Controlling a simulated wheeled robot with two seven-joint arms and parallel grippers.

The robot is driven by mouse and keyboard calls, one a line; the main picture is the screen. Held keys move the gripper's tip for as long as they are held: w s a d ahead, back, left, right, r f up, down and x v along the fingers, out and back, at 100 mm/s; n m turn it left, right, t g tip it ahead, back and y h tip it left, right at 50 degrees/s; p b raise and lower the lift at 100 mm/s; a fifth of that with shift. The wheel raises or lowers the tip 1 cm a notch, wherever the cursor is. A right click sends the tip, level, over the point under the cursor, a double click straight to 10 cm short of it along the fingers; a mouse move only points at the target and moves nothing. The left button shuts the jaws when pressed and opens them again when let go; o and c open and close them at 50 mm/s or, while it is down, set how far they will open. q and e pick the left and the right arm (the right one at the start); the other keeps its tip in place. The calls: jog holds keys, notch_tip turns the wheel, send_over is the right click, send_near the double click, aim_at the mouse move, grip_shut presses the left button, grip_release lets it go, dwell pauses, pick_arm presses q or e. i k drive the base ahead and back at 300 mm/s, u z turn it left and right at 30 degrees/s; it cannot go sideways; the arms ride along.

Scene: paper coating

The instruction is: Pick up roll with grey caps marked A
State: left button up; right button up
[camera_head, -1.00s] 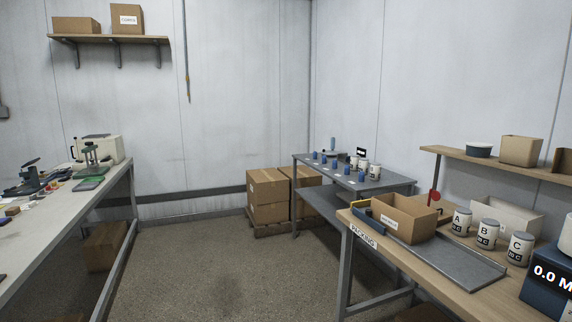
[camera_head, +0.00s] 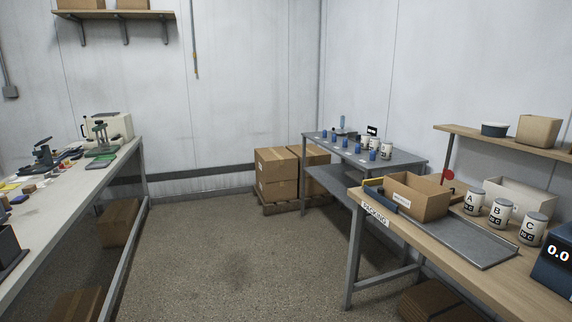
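A white cylinder with a grey top and a black letter A (camera_head: 474,202) stands upright on the wooden packing table at the right. Similar cylinders marked B (camera_head: 500,212) and C (camera_head: 532,229) stand beside it in a row. Small white cylinders (camera_head: 386,151) and several blue ones (camera_head: 373,155) stand on the grey table at the back; any marks on them are too small to read. I cannot tell whether any of these is the roll. Neither of my grippers is in view.
The packing table (camera_head: 440,262) holds an open cardboard box (camera_head: 428,201), a grey tray (camera_head: 470,243) and a dark blue scale (camera_head: 553,275). A workbench (camera_head: 70,200) with tools runs along the left. Boxes (camera_head: 277,165) stand on a pallet at the back. The middle floor is clear.

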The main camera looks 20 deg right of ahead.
aim_at(475, 197)
jog(key=u, duration=0.05)
jog(key=i, duration=4)
jog(key=z, duration=2.65)
